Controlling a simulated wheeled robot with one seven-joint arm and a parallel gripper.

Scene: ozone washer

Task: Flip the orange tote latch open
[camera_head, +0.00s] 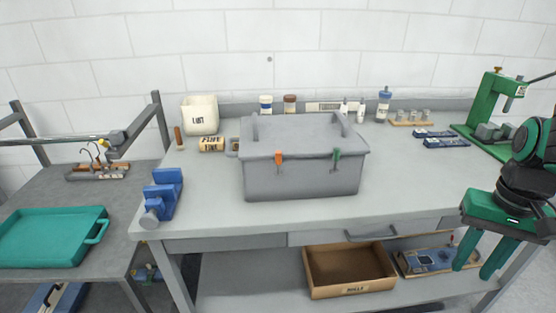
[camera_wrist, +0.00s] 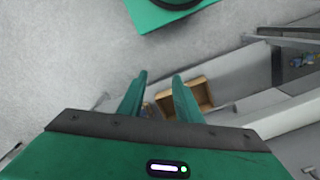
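A grey lidded tote (camera_head: 302,170) stands in the middle of the workbench, its lid down. An orange latch (camera_head: 278,161) is on the left of its front face, at the lid edge. A green latch (camera_head: 336,158) is on the right of the same face. My gripper (camera_head: 475,262) is at the far right, in front of the bench and well apart from the tote. Its two green fingers point down, spread and empty. In the wrist view my gripper (camera_wrist: 160,84) is also open, with nothing between the fingers; the tote and latches cannot be made out there.
A blue vise (camera_head: 163,196) sits at the bench's front left. A cardboard bin (camera_head: 349,270) is on the lower shelf and shows in the wrist view (camera_wrist: 196,96). A green press (camera_head: 490,105) stands at the right. Bottles line the back. The bench right of the tote is mostly clear.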

